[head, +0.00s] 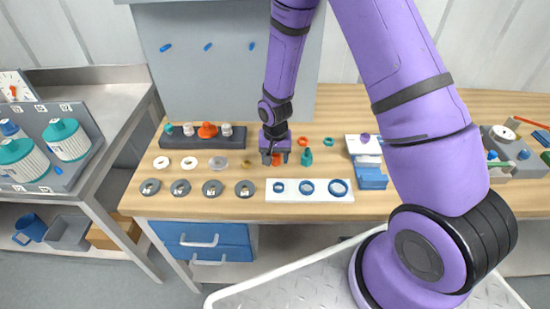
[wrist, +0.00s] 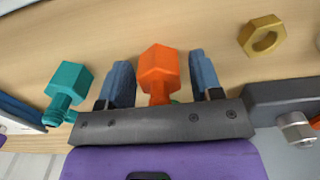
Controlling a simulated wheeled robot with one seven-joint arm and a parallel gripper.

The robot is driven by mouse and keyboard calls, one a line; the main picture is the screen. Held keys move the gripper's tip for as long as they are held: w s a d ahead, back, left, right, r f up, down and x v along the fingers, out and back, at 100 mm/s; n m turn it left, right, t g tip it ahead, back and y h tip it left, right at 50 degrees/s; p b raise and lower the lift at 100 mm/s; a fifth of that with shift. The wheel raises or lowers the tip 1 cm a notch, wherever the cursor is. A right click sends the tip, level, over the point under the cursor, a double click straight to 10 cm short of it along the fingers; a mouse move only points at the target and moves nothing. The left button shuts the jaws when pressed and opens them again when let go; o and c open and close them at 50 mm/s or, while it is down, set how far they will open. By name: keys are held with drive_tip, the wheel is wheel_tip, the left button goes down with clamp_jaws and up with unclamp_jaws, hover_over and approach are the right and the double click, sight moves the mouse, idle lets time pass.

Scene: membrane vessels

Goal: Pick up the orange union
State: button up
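The orange union (head: 277,160) is on the wooden bench, at my gripper (head: 275,156) in the head view, partly hidden by the fingers. In the wrist view the orange union (wrist: 158,68) shows a hexagonal head and a narrower neck, and sits between the two blue fingers of my gripper (wrist: 160,82). A gap shows on the right side of the union and a very thin one on the left, so the fingers are open around it. The lower end of the union is hidden behind the gripper body.
A teal fitting (wrist: 68,85) stands close beside the left finger; it also shows in the head view (head: 306,157). A brass nut (wrist: 262,36) and a dark rack (wrist: 285,100) lie right in the wrist view. A white board with blue rings (head: 310,196) lies in front.

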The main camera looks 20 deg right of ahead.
drive_tip(key=c, duration=0.8)
drive_tip(key=shift+r, duration=0.15)
